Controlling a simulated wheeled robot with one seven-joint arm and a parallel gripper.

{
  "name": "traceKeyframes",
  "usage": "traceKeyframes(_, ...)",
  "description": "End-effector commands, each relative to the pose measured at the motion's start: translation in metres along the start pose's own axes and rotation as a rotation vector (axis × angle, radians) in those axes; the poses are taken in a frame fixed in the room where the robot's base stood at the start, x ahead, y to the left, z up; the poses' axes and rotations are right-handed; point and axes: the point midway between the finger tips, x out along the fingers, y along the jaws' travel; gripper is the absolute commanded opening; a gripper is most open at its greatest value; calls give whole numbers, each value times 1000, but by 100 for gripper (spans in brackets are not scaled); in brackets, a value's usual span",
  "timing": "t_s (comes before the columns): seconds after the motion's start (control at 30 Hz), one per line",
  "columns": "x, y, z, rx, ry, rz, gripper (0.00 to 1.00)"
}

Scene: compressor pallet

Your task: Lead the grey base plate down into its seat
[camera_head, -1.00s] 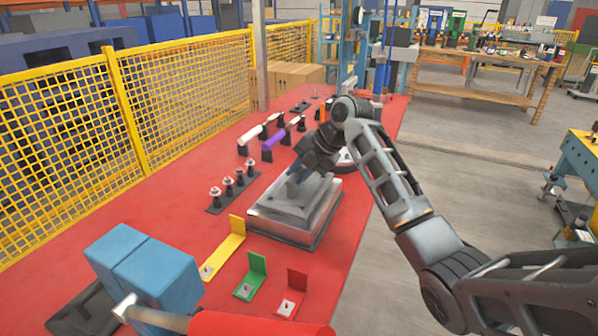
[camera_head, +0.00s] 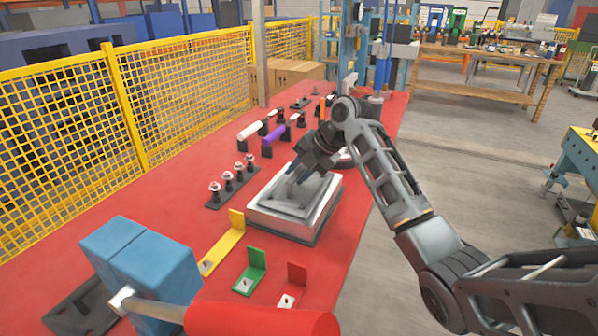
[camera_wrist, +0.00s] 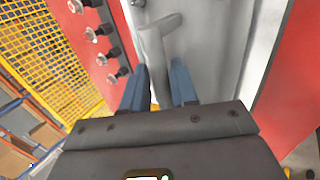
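The grey base plate (camera_head: 309,199) is a flat metal slab with an upright grey handle (camera_wrist: 153,55). In the head view it lies level on or just over a silver block with a dark foot (camera_head: 288,228), its seat, near the bench's right edge. Whether it is fully down cannot be told. My gripper (camera_head: 290,179) reaches down over the plate from above. In the wrist view its two blue fingers (camera_wrist: 159,80) stand on either side of the handle, close against it. The underside of the plate is hidden.
On the red bench (camera_head: 165,205), a row of black posts (camera_head: 229,181) stands left of the plate. Yellow (camera_head: 224,247), green (camera_head: 252,272) and red (camera_head: 293,284) brackets stand in front. A blue block (camera_head: 150,262) is at front left. A yellow fence (camera_head: 70,130) runs along the left.

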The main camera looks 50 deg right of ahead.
Motion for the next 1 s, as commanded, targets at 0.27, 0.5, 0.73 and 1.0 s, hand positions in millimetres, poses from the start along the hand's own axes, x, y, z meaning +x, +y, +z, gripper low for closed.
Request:
traceKeyframes(0.27,0,0,0,0,0,-1,53)
traceKeyframes(0.5,0,-1,0,1,2,-3,53)
traceKeyframes(0.73,-27,0,0,0,-2,0,53)
traceKeyframes(1.0,-68,0,1,0,-1,0,53)
